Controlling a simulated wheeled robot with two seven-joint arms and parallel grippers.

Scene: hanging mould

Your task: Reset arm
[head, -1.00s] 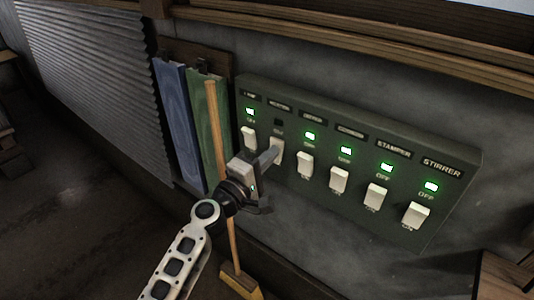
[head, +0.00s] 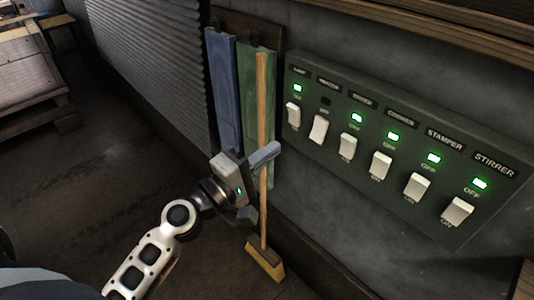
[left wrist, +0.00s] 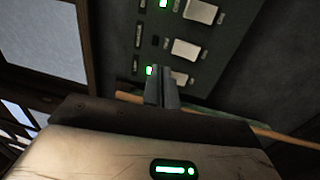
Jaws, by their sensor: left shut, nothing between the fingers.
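My left gripper (head: 266,154) is in front of the broom and the hanging panels, left of the switch box and apart from it. Its fingers are together and empty; they also show closed in the left wrist view (left wrist: 162,88). The green switch box (head: 320,147) on the wall has a row of white switches. The second switch (head: 318,129) from the left has an unlit lamp (head: 325,101) above it; the other lamps glow green. The switch box (left wrist: 220,45) also shows beyond the fingers in the left wrist view. My right gripper is not in view.
A broom (head: 263,100) leans upright by the wall, close behind my left gripper. A blue panel (head: 224,95) and a green panel (head: 250,75) hang behind it. A corrugated shutter (head: 150,65) is further left, and a wooden table (head: 30,75) stands at far left. The floor between is clear.

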